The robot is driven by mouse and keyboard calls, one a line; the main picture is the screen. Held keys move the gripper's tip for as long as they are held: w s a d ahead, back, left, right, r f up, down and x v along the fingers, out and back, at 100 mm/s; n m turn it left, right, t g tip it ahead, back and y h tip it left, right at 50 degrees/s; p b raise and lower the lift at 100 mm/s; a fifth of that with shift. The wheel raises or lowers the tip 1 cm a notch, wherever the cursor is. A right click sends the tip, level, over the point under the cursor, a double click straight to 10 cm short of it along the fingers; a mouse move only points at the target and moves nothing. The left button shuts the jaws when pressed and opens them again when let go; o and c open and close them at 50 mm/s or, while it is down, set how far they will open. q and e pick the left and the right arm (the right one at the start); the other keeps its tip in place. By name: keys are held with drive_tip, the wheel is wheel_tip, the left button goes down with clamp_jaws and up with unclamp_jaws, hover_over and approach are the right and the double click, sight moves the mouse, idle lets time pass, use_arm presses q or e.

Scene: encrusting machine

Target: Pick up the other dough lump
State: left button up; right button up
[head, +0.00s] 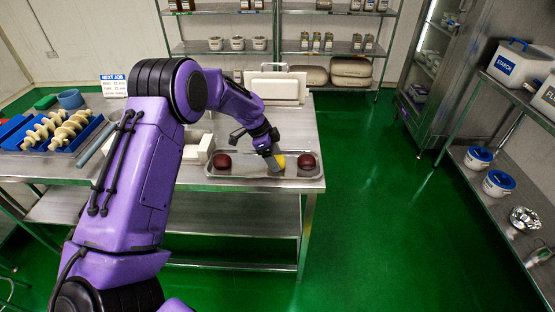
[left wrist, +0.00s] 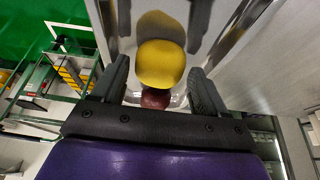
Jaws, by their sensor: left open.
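A yellow dough lump (head: 280,160) sits on a shallow metal tray (head: 245,180) near the table's right end. A dark red lump (head: 306,161) lies right of it, and another dark red lump (head: 222,161) lies at the tray's left. My left gripper (head: 273,164) points down at the yellow lump and partly covers it. In the left wrist view the yellow lump (left wrist: 160,63) shows between the two spread fingers (left wrist: 160,75), with gaps on both sides. A dark red lump (left wrist: 155,98) shows just below it there. My right gripper is not in view.
A blue tray (head: 65,145) with a cream-coloured screw part stands at the table's left. A white block (head: 199,149) stands left of the metal tray. A white machine part (head: 275,87) is behind it. Shelves (head: 495,165) line the right; the green floor (head: 390,220) between is clear.

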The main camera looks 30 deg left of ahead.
use_arm(q)
drive_tip(key=shift+d+f, duration=0.1)
drive_tip(key=shift+f, duration=0.6)
drive_tip(key=c, duration=0.9)
